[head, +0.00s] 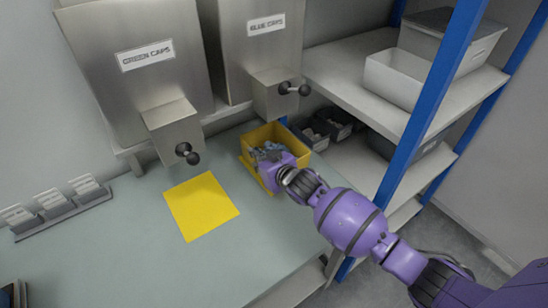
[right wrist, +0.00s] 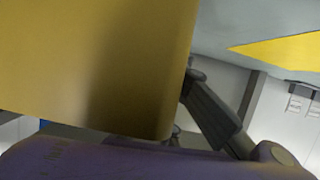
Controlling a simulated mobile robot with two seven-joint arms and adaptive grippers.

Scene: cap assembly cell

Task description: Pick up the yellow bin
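The yellow bin (head: 291,133) stands at the right end of the bench, below the blue caps dispenser, with grey-blue pieces visible inside. My right gripper (head: 270,155) is at the bin's near side, overlapping its rim in the head view and hiding part of it. In the right wrist view the yellow bin (right wrist: 95,60) fills the upper left, very close. One dark finger of my right gripper (right wrist: 212,112) shows beside the bin's edge; the other finger is hidden, so I cannot tell whether it grips the wall. My left gripper is not in view.
A flat yellow square (head: 201,205) lies on the bench (head: 130,250), left of the bin. The green caps dispenser (head: 135,65) and blue caps dispenser (head: 262,45) stand behind. A blue-posted shelf (head: 355,75) is at right. A card rack (head: 62,212) sits at left.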

